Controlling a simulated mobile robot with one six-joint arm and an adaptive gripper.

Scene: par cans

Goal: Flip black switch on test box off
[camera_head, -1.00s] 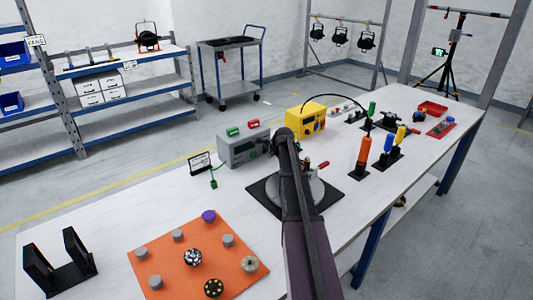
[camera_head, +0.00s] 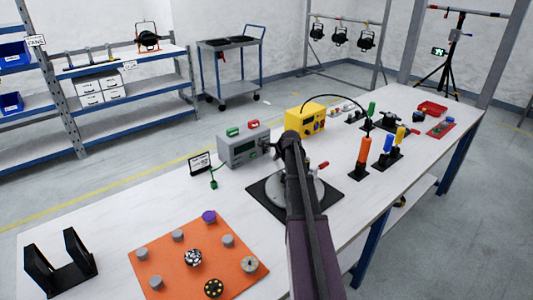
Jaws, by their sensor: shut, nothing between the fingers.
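A grey box (camera_head: 240,148) with a dark display on its front stands on the white bench, with a green and a red piece on top. A yellow box (camera_head: 304,119) with a dark panel stands behind it to the right. I cannot tell from any label which one is the test box. No black switch can be made out; the grey box's right front is partly hidden by my arm. My gripper (camera_head: 269,150) is small and dark beside the grey box's right front, shut and empty. I cannot tell whether it touches the box.
A round grey plate on a black mat (camera_head: 262,201) lies beneath my arm. An orange mat (camera_head: 180,245) with several knobs is at front left, beside a black bracket (camera_head: 60,265). Coloured handles stand to the right. A small sign (camera_head: 199,163) stands left of the grey box.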

